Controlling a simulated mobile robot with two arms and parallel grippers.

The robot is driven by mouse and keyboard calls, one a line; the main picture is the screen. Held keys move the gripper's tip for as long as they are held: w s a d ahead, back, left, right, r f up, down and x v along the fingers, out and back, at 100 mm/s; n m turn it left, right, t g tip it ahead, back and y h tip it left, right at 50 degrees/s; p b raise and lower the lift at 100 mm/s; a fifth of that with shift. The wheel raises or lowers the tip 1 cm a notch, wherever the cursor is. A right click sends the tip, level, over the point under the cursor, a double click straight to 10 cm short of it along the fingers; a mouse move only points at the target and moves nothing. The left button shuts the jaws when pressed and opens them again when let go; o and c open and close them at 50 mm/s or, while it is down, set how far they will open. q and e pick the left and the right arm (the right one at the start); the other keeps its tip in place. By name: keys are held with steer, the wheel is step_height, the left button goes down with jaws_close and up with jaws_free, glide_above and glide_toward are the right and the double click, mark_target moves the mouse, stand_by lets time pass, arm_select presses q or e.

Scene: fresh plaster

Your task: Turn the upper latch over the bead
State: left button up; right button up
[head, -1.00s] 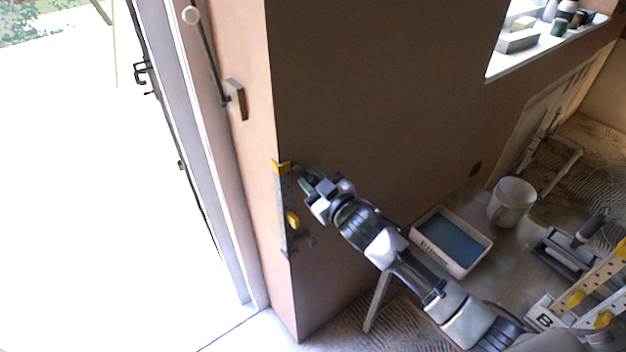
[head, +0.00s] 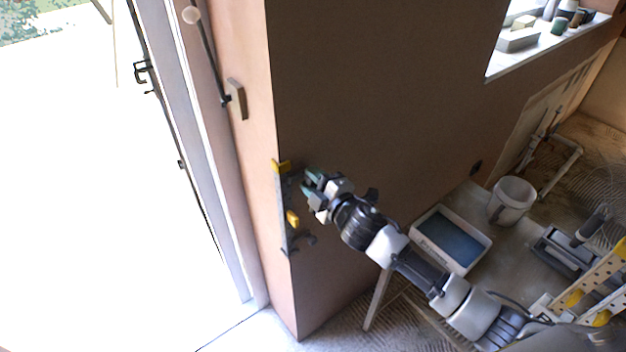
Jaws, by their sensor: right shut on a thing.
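A narrow grey strip (head: 282,200) with a yellow top piece (head: 281,166) and a yellow block (head: 293,218) stands upright along the wall's outer corner. The bead at that corner is too small to tell from the strip. My right gripper (head: 307,183) is at the strip's upper part, just right of it and below the yellow top piece. It is shut on the upper latch, a small dark part mostly hidden by the fingers. A dark lower latch (head: 303,242) sticks out to the right near the strip's bottom. My left gripper is not in view.
A bright doorway opening lies left of the corner. A bar with a round end (head: 207,50) hangs on the narrow wall face. A tray with blue inside (head: 480,262), a white bucket (head: 511,200) and tools stand at the lower right.

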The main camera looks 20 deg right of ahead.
steer(key=shift+n, duration=0.6)
steer(key=o, duration=0.9)
steer(key=shift+b+v, duration=1.55)
steer(key=shift+v, duration=3.85)
